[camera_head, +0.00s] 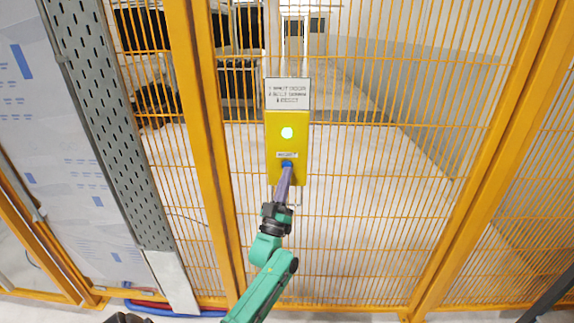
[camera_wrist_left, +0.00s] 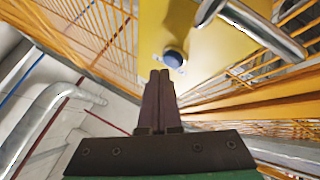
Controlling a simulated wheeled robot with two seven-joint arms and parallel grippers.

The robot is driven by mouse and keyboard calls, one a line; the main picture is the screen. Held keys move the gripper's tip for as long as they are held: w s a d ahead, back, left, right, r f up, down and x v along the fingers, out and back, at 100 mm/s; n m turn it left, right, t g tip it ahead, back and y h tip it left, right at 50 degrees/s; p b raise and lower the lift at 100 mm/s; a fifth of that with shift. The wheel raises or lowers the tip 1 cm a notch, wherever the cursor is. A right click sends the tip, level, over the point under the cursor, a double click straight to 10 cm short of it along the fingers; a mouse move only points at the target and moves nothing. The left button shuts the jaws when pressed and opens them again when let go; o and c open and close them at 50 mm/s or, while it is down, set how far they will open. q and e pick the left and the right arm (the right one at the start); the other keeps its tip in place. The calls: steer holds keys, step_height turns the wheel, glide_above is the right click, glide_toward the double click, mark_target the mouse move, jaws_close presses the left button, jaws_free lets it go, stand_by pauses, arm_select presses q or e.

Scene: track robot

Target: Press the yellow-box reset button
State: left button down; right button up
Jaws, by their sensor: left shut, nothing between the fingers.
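The yellow box (camera_head: 273,150) is mounted on the orange mesh fence, with a lit white round lamp (camera_head: 287,132) on its upper part. A small label sits below the lamp, and the blue button (camera_head: 287,163) is below the label. My left gripper (camera_head: 285,171) is shut and empty, its fingertips at the button's lower edge in the head view. In the left wrist view the blue button (camera_wrist_left: 174,59) shows just beyond the closed fingertips (camera_wrist_left: 160,72), on the yellow box (camera_wrist_left: 225,50). I cannot tell whether they touch. My right gripper is not in view.
A white sign (camera_head: 288,94) with text is above the box. Orange mesh fence (camera_head: 370,200) spreads around it, with thick orange posts (camera_head: 205,130) on both sides. A grey perforated channel (camera_head: 110,130) stands at left. Blue and red hoses (camera_head: 160,307) lie low left.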

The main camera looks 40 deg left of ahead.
arm_select(q)
steer(key=shift+s+d, duration=0.1)
steer(key=shift+s, duration=0.1)
steer(key=shift+s+d, duration=0.1)
steer(key=shift+d, duration=0.05)
steer(key=s+d+p, duration=0.1)
steer(key=s, duration=0.1)
steer(key=s+d+p, duration=0.1)
steer(key=p, duration=0.1)
steer(key=shift+s+d, duration=0.35)
steer(key=shift+d, duration=0.05)
stand_by(0.4)
